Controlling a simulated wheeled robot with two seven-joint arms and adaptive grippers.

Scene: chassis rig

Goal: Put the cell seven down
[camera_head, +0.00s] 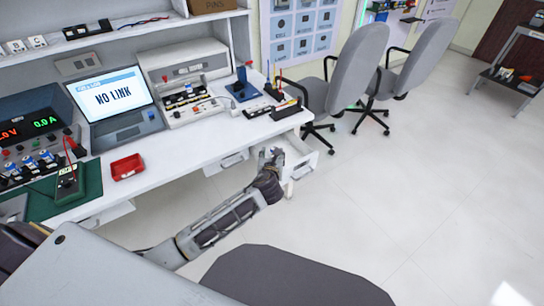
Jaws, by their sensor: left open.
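My left gripper (271,156) is at the right end of the white desk, by an open drawer (302,163). Its fingers are small and dark here; they are open, and I see no cell between them. The arm and hand hide part of the drawer. Several blue cells (28,164) stand in a dark holder at the desk's left end. I cannot read a number on any of them, so I cannot tell which is cell seven. My right gripper is not in view.
A laptop (115,101) reading "NO LINK", a red tray (127,167), a green meter (68,183) and a blue stand (241,91) are on the desk (184,143). Grey chairs (352,75) stand right of it. A dark seat (290,278) is in front.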

